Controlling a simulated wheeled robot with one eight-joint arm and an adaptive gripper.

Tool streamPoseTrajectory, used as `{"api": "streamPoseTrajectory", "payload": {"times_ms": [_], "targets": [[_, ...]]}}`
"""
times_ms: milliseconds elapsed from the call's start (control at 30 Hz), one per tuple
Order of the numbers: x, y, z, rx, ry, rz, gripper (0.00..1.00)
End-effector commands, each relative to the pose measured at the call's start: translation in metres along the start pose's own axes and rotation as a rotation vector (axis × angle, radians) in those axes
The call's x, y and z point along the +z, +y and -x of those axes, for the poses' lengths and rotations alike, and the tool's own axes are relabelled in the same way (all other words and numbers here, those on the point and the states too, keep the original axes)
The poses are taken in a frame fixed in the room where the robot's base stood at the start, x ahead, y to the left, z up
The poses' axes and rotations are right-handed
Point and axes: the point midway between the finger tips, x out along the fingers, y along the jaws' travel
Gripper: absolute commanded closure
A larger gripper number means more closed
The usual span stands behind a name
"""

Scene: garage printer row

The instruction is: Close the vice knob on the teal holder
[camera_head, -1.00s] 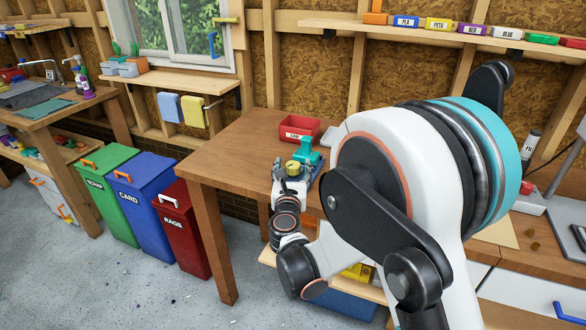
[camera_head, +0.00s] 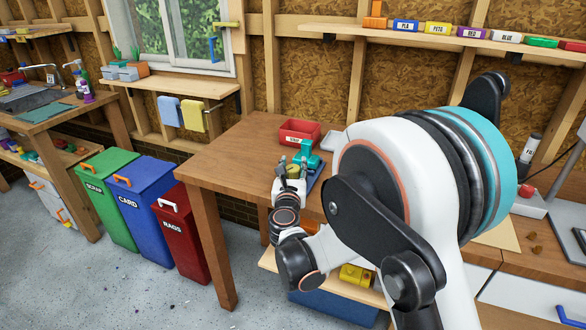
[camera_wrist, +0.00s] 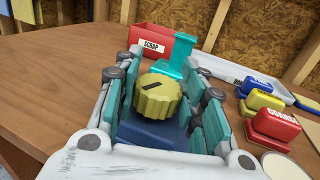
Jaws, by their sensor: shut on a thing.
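The teal holder (camera_wrist: 178,62) stands on a blue base (camera_wrist: 152,132) on the wooden bench, and also shows in the head view (camera_head: 307,156). A ribbed yellow knob (camera_wrist: 158,98) with a dark slanted mark on its face sits in front of the teal upright. My gripper (camera_wrist: 160,105) is around the knob, with one teal-padded finger on each side, shut on it. In the head view my gripper (camera_head: 291,172) is at the holder and covers much of it. The vice jaws are hidden, so I cannot tell how far they are closed.
A red SCRAP bin (camera_wrist: 155,44) stands just behind the holder. Red (camera_wrist: 274,128), yellow (camera_wrist: 260,102) and blue (camera_wrist: 260,82) labelled blocks lie to the right, near a grey-white tray (camera_wrist: 235,70). The bench top (camera_head: 225,160) is clear to the left.

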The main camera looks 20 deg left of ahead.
Motion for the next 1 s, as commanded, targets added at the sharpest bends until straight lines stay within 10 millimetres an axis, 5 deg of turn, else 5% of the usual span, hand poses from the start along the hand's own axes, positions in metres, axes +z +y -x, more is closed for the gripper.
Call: {"api": "streamPoseTrajectory", "payload": {"times_ms": [400,433,500,1000], "targets": [[0.000,0.000,0.000,-0.055,0.000,0.000,0.86],[0.000,0.000,0.000,-0.055,0.000,0.000,0.58],[0.000,0.000,0.000,-0.055,0.000,0.000,0.42],[0.000,0.002,0.011,-0.053,0.000,0.000,0.41]]}}
